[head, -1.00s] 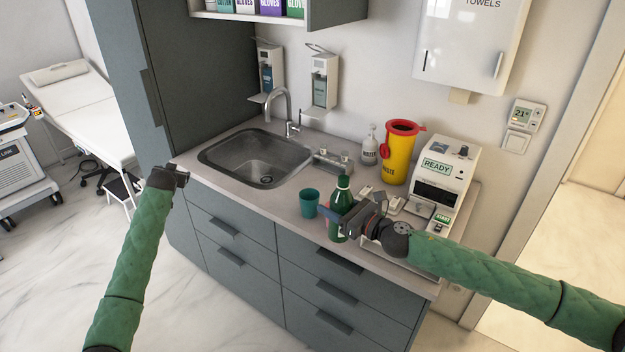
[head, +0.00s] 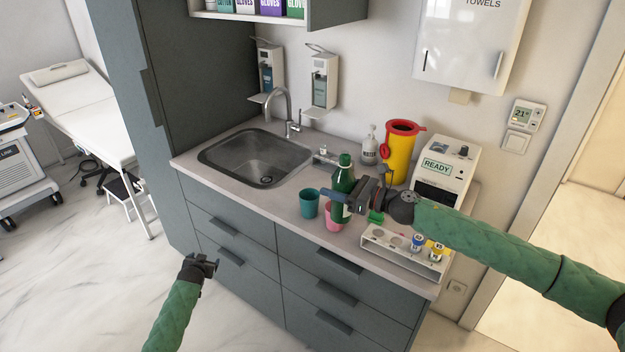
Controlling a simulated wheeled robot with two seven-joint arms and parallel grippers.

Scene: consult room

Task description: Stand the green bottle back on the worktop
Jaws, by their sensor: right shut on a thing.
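The green bottle (head: 343,174) is upright in the head view, over the right half of the worktop (head: 267,203). My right gripper (head: 352,203) is shut on its body from the right side, and its fingers hide part of the bottle. I cannot tell whether the bottle's base touches the worktop, as it overlaps a pink cup (head: 331,220). My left gripper (head: 207,266) is in front of the drawers, low and away from the bottle. Whether its jaws are open or shut does not show clearly.
A teal cup (head: 309,204) stands just left of the pink cup. A rack with vials (head: 400,249) lies at the front right. A yellow waste container (head: 400,155) and a white READY device (head: 449,168) stand behind. The worktop's front strip beside the sink (head: 256,158) is clear.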

